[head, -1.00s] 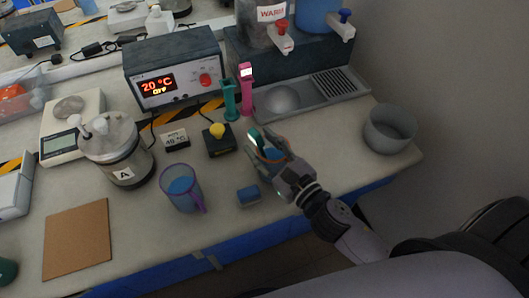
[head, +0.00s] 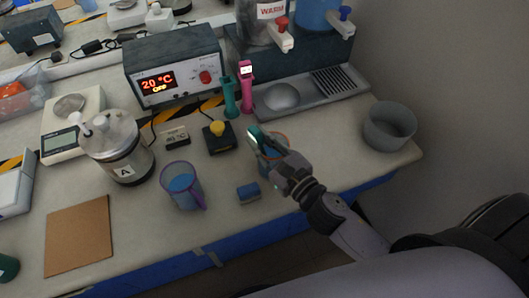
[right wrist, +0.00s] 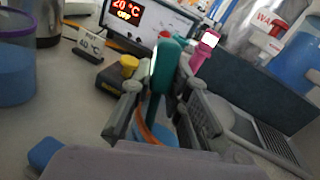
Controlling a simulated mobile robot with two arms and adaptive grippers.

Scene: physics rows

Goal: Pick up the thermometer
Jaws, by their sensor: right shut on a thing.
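A teal thermometer (head: 252,134) with a pale display stands at the front right of the bench, its upper part showing. It also shows between the fingers in the right wrist view (right wrist: 165,66). My right gripper (head: 266,148) is shut on the thermometer. A cup with an orange rim and blue inside (right wrist: 166,133) lies just below the fingers, and the thermometer's lower end is hidden there. My left gripper is not in view.
A teal device (head: 230,97) and a pink device (head: 246,90) stand behind. A purple-rimmed jug (head: 183,188), a blue block (head: 248,193) and a black box with a yellow knob (head: 219,140) are nearby. A grey bowl (head: 389,127) is at right.

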